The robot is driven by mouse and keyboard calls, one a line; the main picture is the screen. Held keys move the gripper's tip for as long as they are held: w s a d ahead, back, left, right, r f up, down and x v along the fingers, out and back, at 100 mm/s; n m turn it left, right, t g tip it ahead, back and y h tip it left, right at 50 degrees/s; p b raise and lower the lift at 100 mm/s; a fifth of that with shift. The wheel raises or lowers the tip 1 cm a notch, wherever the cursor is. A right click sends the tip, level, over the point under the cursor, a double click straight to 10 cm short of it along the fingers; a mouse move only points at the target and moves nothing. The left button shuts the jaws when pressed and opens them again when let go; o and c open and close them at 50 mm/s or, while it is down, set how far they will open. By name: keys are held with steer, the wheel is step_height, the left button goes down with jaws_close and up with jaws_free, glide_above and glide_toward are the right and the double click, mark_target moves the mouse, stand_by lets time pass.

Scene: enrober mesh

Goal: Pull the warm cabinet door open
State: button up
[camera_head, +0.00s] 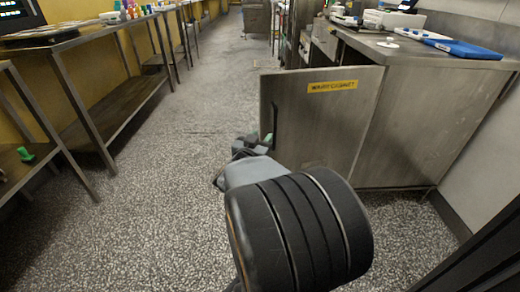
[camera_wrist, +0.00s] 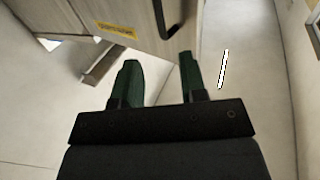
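The warm cabinet door (camera_head: 325,135) is a grey metal panel with a yellow label (camera_head: 332,86). It stands swung out from the cabinet (camera_head: 430,125) into the aisle. Its dark vertical handle (camera_head: 274,120) is near the free left edge. In the wrist view the door (camera_wrist: 120,12) is at the top, with the curved black handle (camera_wrist: 174,20) just beyond the fingertips. My gripper (camera_wrist: 160,72) has two green-tipped fingers spread apart, with nothing seen between them. In the head view my gripper (camera_head: 256,145) is low beside the door's free edge, partly hidden by my arm.
Steel tables (camera_head: 110,35) line the left wall, with a small green object (camera_head: 25,153) on a lower shelf. A blue tray or board (camera_head: 465,48) lies on the counter above the cabinet. The speckled aisle floor (camera_head: 170,150) left of the door is clear.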

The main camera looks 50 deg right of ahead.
steer(key=shift+s+a+b, duration=0.1)
steer(key=shift+a+b, duration=0.2)
steer(key=shift+b, duration=0.15)
stand_by(0.5)
